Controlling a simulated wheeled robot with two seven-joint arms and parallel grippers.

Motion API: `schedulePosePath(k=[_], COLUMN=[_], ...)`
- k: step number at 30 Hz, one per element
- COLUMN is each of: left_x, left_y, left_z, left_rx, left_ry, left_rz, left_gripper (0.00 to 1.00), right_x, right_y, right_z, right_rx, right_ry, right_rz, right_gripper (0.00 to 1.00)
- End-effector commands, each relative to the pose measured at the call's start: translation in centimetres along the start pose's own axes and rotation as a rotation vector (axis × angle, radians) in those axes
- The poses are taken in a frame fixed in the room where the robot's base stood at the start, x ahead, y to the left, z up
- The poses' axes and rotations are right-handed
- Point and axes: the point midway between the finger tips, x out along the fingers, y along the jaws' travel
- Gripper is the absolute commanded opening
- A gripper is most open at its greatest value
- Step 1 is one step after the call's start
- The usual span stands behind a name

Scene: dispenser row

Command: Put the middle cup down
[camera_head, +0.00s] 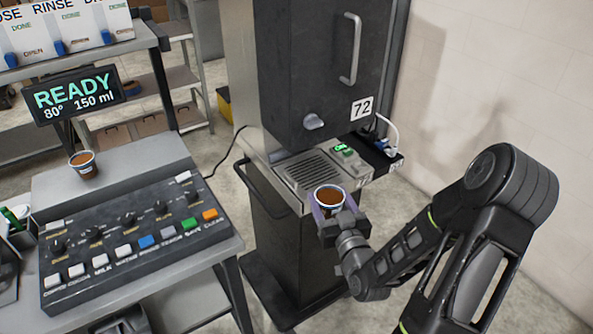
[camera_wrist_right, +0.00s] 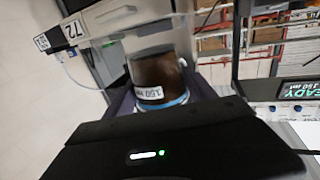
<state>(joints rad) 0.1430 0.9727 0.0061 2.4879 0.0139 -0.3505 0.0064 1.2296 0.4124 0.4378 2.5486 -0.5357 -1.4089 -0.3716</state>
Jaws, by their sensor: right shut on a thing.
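My right gripper (camera_head: 328,207) is shut on a cup (camera_head: 329,195) filled with brown liquid, in front of the dispenser's drip tray. The cup looks upright in the head view. In the right wrist view the cup (camera_wrist_right: 158,78) is brown inside with a blue band and a "150 ml" label, and my gripper's dark body hides part of it. Another white and blue cup (camera_head: 83,164) with brown contents stands upright on the grey ledge behind the control panel. I cannot tell which is the middle cup. My left gripper is not identifiable.
The dispenser (camera_head: 320,70) is marked 72, with a grated drip tray (camera_head: 314,172) below. The control panel (camera_head: 135,235) has several knobs and coloured buttons. A display (camera_head: 78,95) reads READY, 80°, 150 ml. The grey ledge (camera_head: 140,160) is clear right of the standing cup.

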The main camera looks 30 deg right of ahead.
Motion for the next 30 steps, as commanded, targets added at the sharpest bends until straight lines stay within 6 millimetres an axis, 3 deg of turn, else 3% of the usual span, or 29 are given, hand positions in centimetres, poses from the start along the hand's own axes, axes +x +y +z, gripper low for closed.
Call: schedulePosePath(k=[20,22,26,30], left_x=[0.1,0.2,0.5,0.8], left_y=[0.0,0.0,-0.1,-0.1], left_z=[0.0,0.0,-0.1,-0.1], left_rx=[0.001,0.002,0.003,0.003], left_ry=[0.002,0.002,0.003,0.004], left_rz=[0.001,0.001,0.003,0.004], left_gripper=[0.00,0.00,0.00,0.00], right_x=[0.4,0.9,2.2,3.3], right_y=[1.1,0.3,-3.2,-8.3], right_z=[0.9,1.1,1.2,1.0], right_rx=[0.005,0.005,0.006,0.005], right_ry=[0.001,0.001,0.003,0.003], right_rz=[0.062,0.063,0.027,-0.039], right_gripper=[0.16,0.16,0.16,0.16])
